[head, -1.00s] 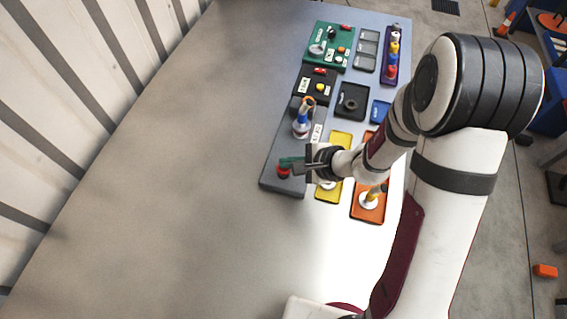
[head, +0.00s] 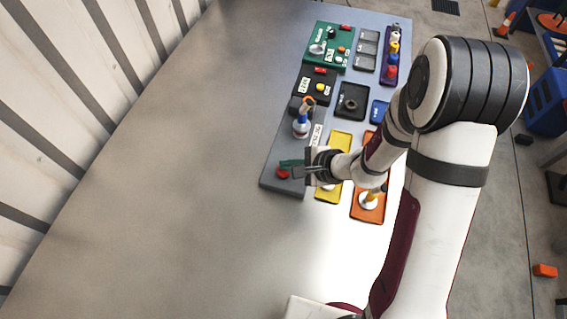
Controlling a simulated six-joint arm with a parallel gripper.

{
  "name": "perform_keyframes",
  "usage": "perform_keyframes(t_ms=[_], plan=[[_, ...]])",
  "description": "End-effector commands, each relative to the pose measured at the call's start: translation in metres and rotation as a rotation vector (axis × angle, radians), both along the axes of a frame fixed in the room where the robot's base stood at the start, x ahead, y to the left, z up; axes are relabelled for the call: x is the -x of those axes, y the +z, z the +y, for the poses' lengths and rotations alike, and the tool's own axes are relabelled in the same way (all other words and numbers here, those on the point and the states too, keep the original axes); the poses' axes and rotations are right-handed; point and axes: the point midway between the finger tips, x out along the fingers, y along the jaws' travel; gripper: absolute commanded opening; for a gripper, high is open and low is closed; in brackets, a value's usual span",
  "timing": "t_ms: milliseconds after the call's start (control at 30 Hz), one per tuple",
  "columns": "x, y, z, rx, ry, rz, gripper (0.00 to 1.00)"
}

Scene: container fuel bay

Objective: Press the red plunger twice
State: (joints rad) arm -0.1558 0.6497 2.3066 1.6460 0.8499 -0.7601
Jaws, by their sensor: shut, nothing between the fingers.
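The red plunger (head: 282,173) shows as a small red cap near the front end of the long grey panel (head: 273,150) in the head view. A green piece (head: 290,163) shows just behind it. My gripper (head: 297,172) is shut and empty, with its fingertips right beside the red cap in the picture. The fingers overlap part of this area, and I cannot tell whether they touch the plunger.
A blue-and-white piece with an orange top (head: 302,122) stands farther back on the panel. A yellow tray (head: 341,140) and an orange tray (head: 376,214) lie to the right. The table's left side (head: 170,180) is clear.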

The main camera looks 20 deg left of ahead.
Motion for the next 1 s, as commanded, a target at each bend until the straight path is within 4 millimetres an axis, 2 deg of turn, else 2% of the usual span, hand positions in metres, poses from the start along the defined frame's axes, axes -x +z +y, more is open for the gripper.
perform_keyframes(t_ms=[467, 1000], plan=[[0.0, -0.003, 0.0, 0.001, 0.001, 0.001, 0.0], [0.0, 0.028, 0.0, 0.0, 0.0, -0.001, 0.0]])
